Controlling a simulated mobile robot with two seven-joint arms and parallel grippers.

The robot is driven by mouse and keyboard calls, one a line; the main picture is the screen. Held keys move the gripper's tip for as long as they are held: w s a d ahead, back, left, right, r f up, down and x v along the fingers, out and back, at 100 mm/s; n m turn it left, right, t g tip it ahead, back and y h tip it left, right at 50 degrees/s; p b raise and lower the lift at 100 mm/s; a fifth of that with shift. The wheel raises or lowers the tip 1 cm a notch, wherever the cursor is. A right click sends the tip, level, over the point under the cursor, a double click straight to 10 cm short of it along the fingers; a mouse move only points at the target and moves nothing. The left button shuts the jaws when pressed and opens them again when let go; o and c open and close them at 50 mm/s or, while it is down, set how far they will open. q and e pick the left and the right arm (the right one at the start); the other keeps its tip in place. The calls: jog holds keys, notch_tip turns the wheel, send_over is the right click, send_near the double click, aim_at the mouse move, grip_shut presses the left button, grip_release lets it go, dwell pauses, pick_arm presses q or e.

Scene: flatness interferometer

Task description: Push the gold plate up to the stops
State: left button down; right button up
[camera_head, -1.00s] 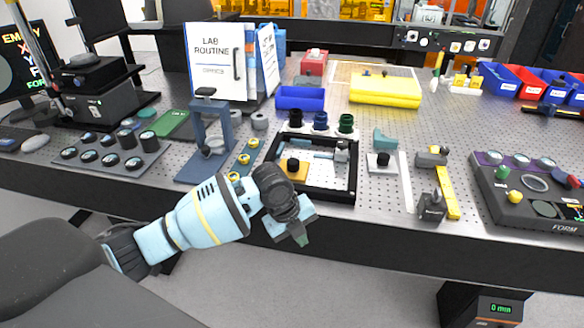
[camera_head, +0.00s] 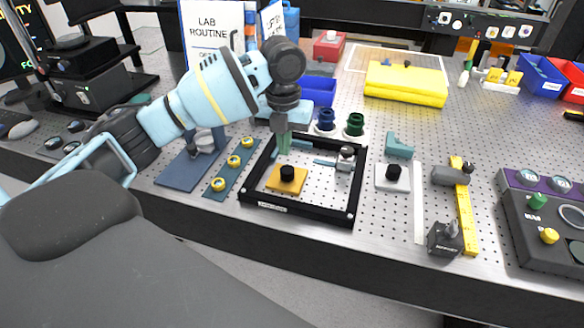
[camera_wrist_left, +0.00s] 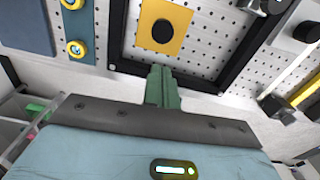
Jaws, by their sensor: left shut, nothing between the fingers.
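The gold plate (camera_head: 287,180) with a black knob sits inside a black rectangular frame (camera_head: 296,214), near its front left corner; it also shows in the left wrist view (camera_wrist_left: 160,30). Blue bars (camera_head: 325,162) in the frame behind the plate may be the stops. My left gripper (camera_head: 284,148) is shut and empty, its green fingers pointing down. In the head view it overlaps the frame's rear part; in the left wrist view its tips (camera_wrist_left: 162,72) appear just in front of the plate. It seems raised above the frame and apart from the plate. My right gripper is out of view.
A blue base with yellow rings (camera_head: 233,161) lies left of the frame. A small clamp (camera_head: 346,157) stands in the frame's right side. A white plate with a black knob (camera_head: 393,176) and a yellow bar (camera_head: 464,215) lie to the right.

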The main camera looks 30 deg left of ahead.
aim_at(284, 187)
pick_arm(q)
jog(key=f, duration=1)
jog(key=shift+s, duration=0.25)
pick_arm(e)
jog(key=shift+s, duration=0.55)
pick_arm(q)
jog(key=shift+r, duration=0.1)
